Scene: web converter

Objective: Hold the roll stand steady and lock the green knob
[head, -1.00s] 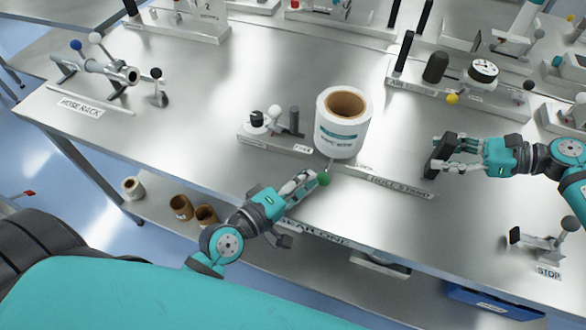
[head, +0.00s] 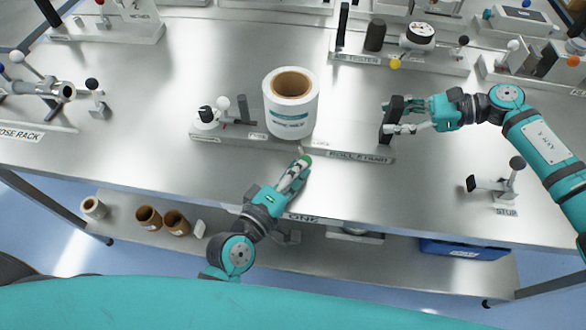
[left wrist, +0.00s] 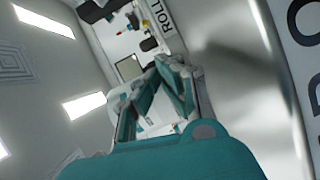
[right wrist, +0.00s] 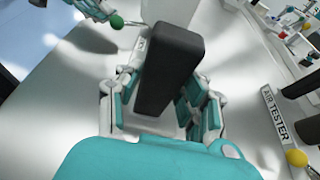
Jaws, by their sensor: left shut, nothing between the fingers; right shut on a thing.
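The roll stand carries an upright white roll (head: 291,110) with a brown core. Its labelled front rail (head: 345,156) runs to the right. The green knob (head: 306,159) sits at the end of a short lever in front of the roll; it also shows in the right wrist view (right wrist: 116,21). My left gripper (head: 299,168) is shut and empty, its fingertips at the knob; contact is unclear. In the left wrist view its fingertips (left wrist: 172,64) meet, and the knob is not clear. My right gripper (head: 396,119) is shut on the stand's black upright handle (right wrist: 166,65).
A small fixture with a white ball (head: 223,103) stands left of the roll. The air tester (head: 400,55) is behind my right gripper, and a stop lever (head: 495,188) is at front right.

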